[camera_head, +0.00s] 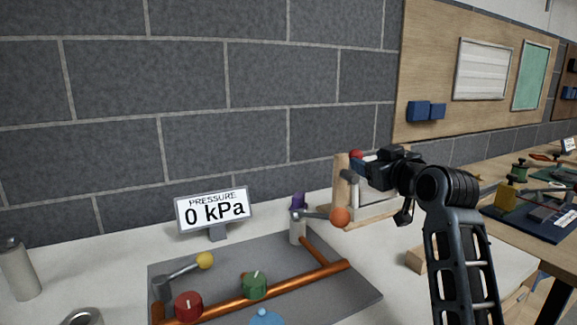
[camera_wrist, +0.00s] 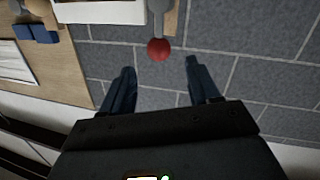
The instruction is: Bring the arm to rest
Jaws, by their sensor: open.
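My gripper (camera_head: 368,168) is raised at the right of the workbench in the head view, pointing left beside a wooden-framed stand. In the wrist view my gripper (camera_wrist: 160,66) has its two dark fingers spread apart with nothing between them. A red ball knob (camera_wrist: 159,49) on a grey lever lies just beyond the fingertips there. The red knob (camera_head: 356,155) also shows behind the fingertips in the head view, partly covered. I cannot tell whether a finger touches it. My black arm rises from the lower right.
A grey panel (camera_head: 240,262) carries copper pipes, a yellow-knobbed lever (camera_head: 204,260), and red and green valves. An orange-knobbed lever (camera_head: 340,217) stands close below my gripper. The pressure display (camera_head: 214,209) reads 0 kPa. A wooden block (camera_head: 415,261) lies near my arm. A brick wall stands behind.

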